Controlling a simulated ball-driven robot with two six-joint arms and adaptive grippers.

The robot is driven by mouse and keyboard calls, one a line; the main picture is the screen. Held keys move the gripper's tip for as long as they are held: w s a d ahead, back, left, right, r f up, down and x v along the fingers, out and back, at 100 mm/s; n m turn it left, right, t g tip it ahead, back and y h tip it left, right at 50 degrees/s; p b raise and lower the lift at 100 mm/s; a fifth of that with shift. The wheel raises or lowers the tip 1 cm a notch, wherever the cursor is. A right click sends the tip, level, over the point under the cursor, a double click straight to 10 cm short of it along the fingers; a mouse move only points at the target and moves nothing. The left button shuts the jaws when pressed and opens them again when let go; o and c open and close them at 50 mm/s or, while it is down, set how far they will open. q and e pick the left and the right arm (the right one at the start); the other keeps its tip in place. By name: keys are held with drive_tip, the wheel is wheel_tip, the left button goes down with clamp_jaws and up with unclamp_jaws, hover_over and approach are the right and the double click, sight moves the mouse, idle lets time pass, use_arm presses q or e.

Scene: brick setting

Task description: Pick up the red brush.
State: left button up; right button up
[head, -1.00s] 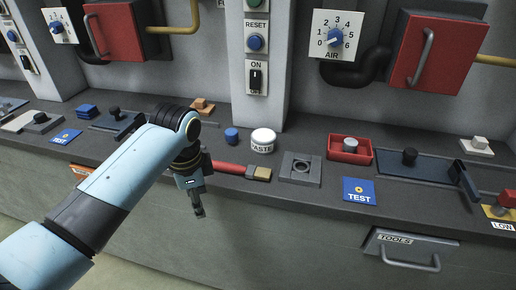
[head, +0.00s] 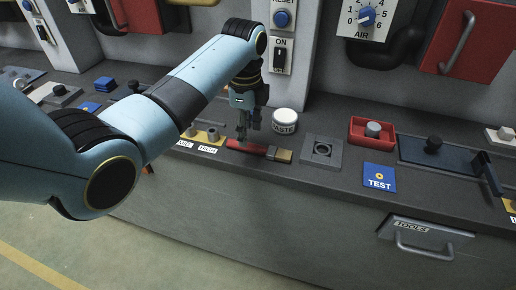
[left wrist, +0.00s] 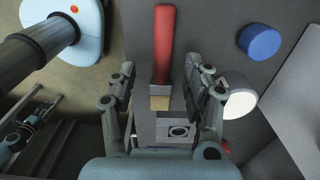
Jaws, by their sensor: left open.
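The red brush (head: 247,146) lies on the grey bench top, with its metal band and tan bristles toward the right in the head view. My left gripper (head: 248,125) is just above the handle, pointing down. In the left wrist view the red brush (left wrist: 164,50) runs between the two open fingers of my left gripper (left wrist: 160,85), handle at the top and bristles lower down. The fingers stand apart on either side of it and hold nothing.
A white paste jar (head: 285,121) stands close behind the brush. A blue cylinder (left wrist: 260,42) is near it in the left wrist view. A grey block with a round hole (head: 322,150), a red tray (head: 371,132) and a blue TEST card (head: 379,177) lie to the right.

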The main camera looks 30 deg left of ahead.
sight(259, 150)
use_arm(q)
wheel_tip(259, 150, down, 5)
drive_tip(key=shift+w+a+f, duration=0.1)
drive_tip(key=shift+w, duration=0.05)
clamp_jaws()
idle(0.4)
